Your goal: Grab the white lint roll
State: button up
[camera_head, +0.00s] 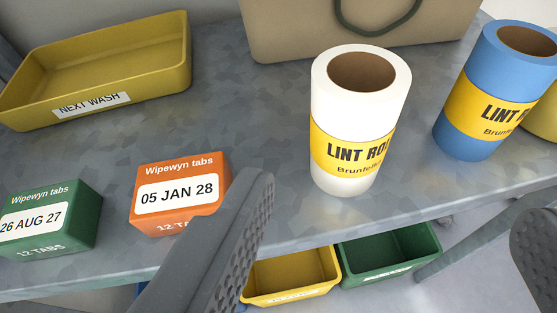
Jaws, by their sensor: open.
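The white lint roll (328,95) stands upright on the grey shelf, right of the picture's middle. It has a yellow band reading LINT RO and a brown hollow core. A blue lint roll (463,131) with the same kind of yellow label stands to its right, a little apart from it. My gripper (395,215) is open and empty. Its left finger shows below and left of the white roll, and its right finger is cut by the right edge. The white roll appears between the fingers in the picture, beyond them, and I see no contact.
An orange tabs box (150,170) stands behind my left finger, with a green tabs box (85,212) further left. A yellow NEXT WASH tray (150,75) and a beige bag (290,35) are behind. Below the shelf are yellow (290,272) and green (390,250) bins.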

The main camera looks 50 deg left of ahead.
aim_at(362, 121)
jog(key=x, duration=0.4)
jog(key=b+x, duration=0.1)
jog(key=x, duration=0.3)
jog(key=shift+s+a, duration=0.1)
jog(key=shift+a, duration=0.35)
jog(key=shift+b+x, duration=0.8)
jog(key=shift+x, duration=2.2)
jog(key=shift+s+a, duration=0.15)
jog(key=shift+s, duration=0.05)
jog(key=c, duration=1.1)
